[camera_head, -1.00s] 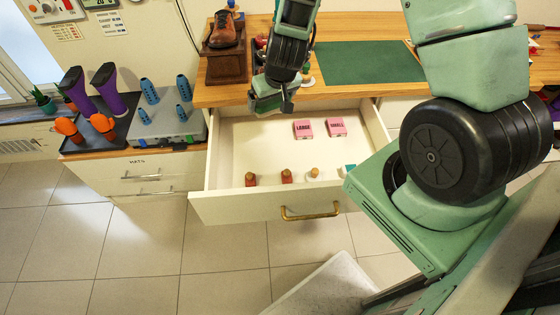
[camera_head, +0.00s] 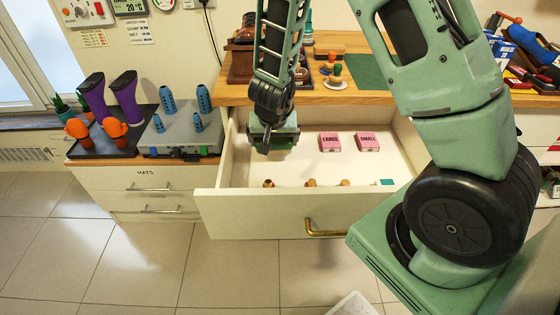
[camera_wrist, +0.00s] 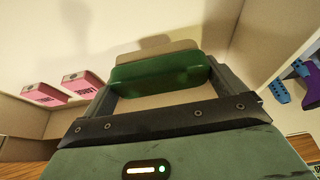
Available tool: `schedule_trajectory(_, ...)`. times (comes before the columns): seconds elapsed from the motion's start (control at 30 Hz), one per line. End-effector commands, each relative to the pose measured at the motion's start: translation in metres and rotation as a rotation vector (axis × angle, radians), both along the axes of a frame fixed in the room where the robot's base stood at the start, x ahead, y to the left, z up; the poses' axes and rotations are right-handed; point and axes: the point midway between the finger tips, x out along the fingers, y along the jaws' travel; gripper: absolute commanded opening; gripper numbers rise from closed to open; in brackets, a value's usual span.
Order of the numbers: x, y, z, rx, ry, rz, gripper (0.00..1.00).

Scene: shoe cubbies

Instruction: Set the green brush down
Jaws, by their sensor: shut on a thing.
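The green brush (camera_wrist: 160,72) shows in the wrist view as a dark green block with a tan strip along its far side. My gripper (camera_wrist: 163,78) is shut on it, one finger at each end. In the head view my gripper (camera_head: 272,140) hangs over the left part of the open drawer (camera_head: 250,213), left of the pink boxes. I cannot make out the brush there or tell whether it touches the drawer floor. In the wrist view pale drawer surface lies beyond the brush.
Two pink boxes, LARGE (camera_head: 330,142) and SMALL (camera_head: 367,142), sit toward the drawer's back. Several small stoppered items and a teal piece (camera_head: 386,182) line its front wall. The drawer floor between is bare. The wooden counter (camera_head: 330,95) overhangs behind. Boots stand on a dark tray (camera_head: 95,150) left.

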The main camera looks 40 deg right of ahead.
Motion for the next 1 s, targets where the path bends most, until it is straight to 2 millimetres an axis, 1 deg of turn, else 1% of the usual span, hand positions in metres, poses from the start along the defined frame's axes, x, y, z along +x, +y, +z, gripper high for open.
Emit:
schedule_trajectory(0.03, 0.000, -0.001, -0.008, 0.000, 0.000, -0.001, 0.67)
schedule_trajectory(0.17, 0.000, 0.000, -0.013, 0.000, 0.000, 0.001, 0.67)
schedule_trajectory(0.23, 0.000, 0.000, -0.020, 0.000, 0.000, 0.001, 0.67)
schedule_trajectory(0.4, 0.000, -0.001, -0.045, -0.001, 0.002, 0.001, 0.67)
schedule_trajectory(0.43, 0.000, -0.001, -0.047, 0.000, 0.001, 0.000, 0.67)
schedule_trajectory(0.7, 0.000, 0.000, -0.046, 0.000, -0.001, 0.001, 0.67)
schedule_trajectory(0.83, 0.000, 0.000, -0.050, -0.001, 0.000, 0.002, 0.67)
schedule_trajectory(0.87, 0.000, 0.000, -0.049, -0.001, 0.000, 0.002, 1.00)
schedule_trajectory(1.0, 0.000, 0.000, -0.049, -0.001, -0.001, 0.001, 1.00)
